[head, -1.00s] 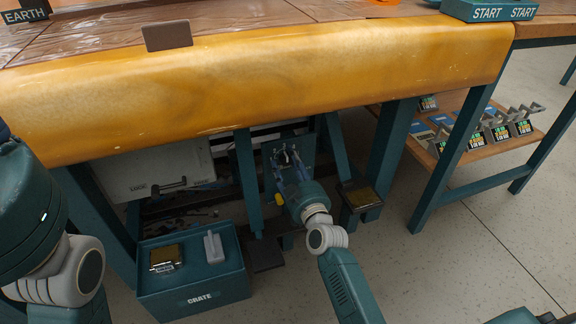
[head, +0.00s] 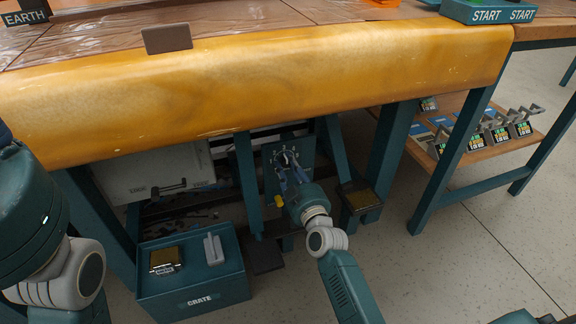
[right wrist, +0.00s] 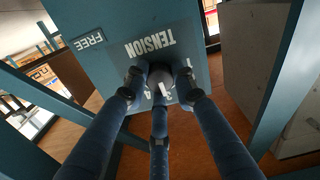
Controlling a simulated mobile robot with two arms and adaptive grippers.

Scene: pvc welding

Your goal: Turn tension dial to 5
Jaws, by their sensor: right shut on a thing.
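The tension dial (right wrist: 160,76) is a dark round knob on a blue-teal panel (right wrist: 108,62) marked TENSION. A white pointer mark and a few numbers show beside it; the fingers cover part of the scale, so I cannot read the setting surely. My right gripper (right wrist: 160,84) is shut on the dial, its dark blue fingers around the knob. In the head view this gripper (head: 287,165) reaches under the bench to the panel (head: 270,158). My left arm shows at the left edge of the head view; its gripper is out of view.
The bench's yellow front edge (head: 250,85) hangs above my right arm. Teal legs (head: 248,185) stand on both sides. A blue crate (head: 195,278) sits on the floor at left. A small pedal-like box (head: 358,197) is close on the right. A label FREE (right wrist: 88,36) is on the panel.

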